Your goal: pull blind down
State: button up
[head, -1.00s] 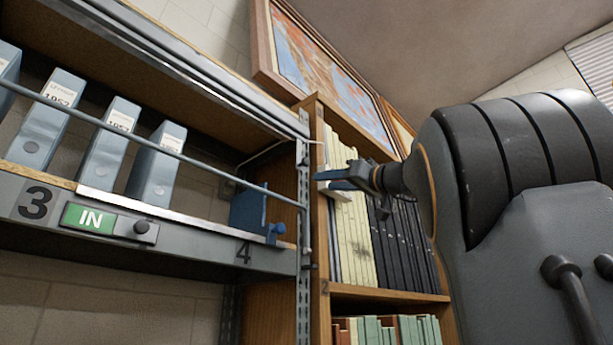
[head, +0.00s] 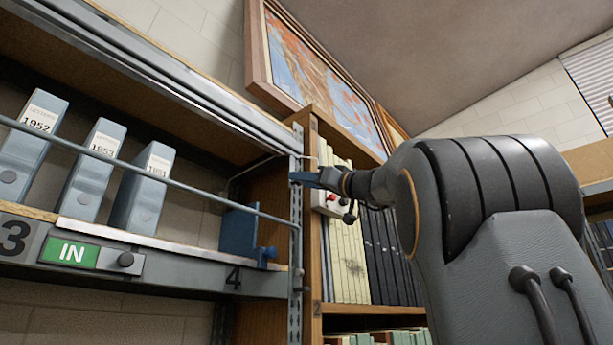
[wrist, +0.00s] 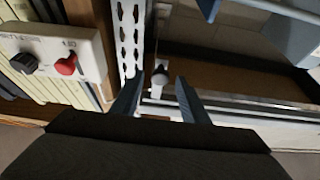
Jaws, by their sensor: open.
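A pale slatted blind (head: 590,80) hangs on the far wall at the upper right of the head view, cut off by the frame edge. A grey rail (head: 185,75) runs along the top of the shelf; I cannot tell whether it holds another blind. My gripper (head: 303,179) is in front of the perforated metal upright at the shelf's right end. In the wrist view my gripper (wrist: 160,100) is open, with a finger on each side of a small pale knob-like piece (wrist: 160,78). Contact cannot be told.
A white control box (wrist: 55,60) with a red and a black knob is close beside the gripper. The upright (wrist: 130,35) stands between them. A metal bar (head: 150,170) crosses the shelf front before grey-blue box files (head: 88,170). A bookcase (head: 318,270) stands to the right.

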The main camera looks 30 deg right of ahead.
grip_shut()
jog(key=shift+f, duration=0.15)
